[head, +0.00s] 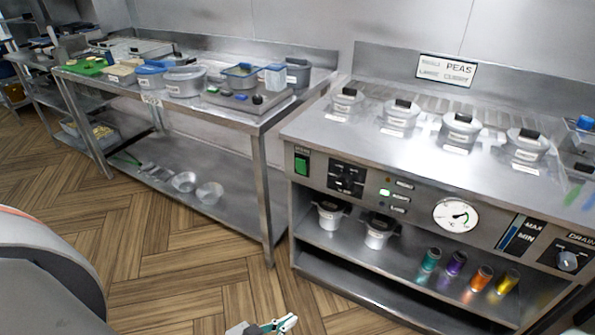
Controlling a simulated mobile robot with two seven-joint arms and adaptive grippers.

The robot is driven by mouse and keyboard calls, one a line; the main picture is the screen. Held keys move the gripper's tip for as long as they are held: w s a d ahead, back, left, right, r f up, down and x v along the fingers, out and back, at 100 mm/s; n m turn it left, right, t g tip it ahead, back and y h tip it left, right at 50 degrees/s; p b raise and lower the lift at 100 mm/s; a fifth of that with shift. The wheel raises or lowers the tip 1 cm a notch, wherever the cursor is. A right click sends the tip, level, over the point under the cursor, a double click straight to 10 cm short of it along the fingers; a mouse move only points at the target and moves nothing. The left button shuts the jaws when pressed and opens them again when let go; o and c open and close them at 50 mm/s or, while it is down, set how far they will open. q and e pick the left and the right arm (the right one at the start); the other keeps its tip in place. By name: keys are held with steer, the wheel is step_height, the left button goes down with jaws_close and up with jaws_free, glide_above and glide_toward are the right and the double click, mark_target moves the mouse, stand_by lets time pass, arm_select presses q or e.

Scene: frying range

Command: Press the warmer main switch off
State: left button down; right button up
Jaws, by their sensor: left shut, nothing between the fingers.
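The warmer (400,140) is a steel counter unit at the right, with a control panel along its front. A green rocker switch (302,163) sits at the panel's left end under a small label too small to read surely; it appears to be the main switch. A small green light (385,192) is lit further right on the panel. My left gripper (286,322) shows at the bottom edge, shut and empty, well below the switch and apart from it. My right gripper is not in view.
Lidded pots (461,132) sit in the top. The shelf below holds two containers and several coloured shakers (455,264). A steel table (262,121) stands left; floor in front is clear.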

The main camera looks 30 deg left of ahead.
mark_target(300, 164)
arm_select(q)
steer(key=w+a+r+n+t+y+b, duration=0.1)
steer(key=w+a+r+n+t+b, duration=0.1)
steer(key=w+a+r+n, duration=0.3)
steer(key=w+a+r+n+t+y+b, duration=0.1)
steer(key=w+a+r+n+t+b, duration=0.1)
steer(key=w+a+n, duration=0.5)
steer(key=w+a+r+n+t+b, duration=0.1)
steer(key=w+a+r+n+t, duration=0.3)
steer(key=w, duration=0.8)
step_height(300, 164, up, 4)
steer(key=a+n, duration=0.2)
steer(key=n, duration=0.1)
steer(key=shift+w+f+y+b, duration=0.2)
steer(key=shift+w+y+b, duration=0.15)
steer(key=shift+y+b, duration=0.05)
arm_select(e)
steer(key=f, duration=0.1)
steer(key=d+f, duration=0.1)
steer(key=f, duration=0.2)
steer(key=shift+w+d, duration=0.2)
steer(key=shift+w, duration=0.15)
arm_select(q)
steer(key=shift+a, duration=0.1)
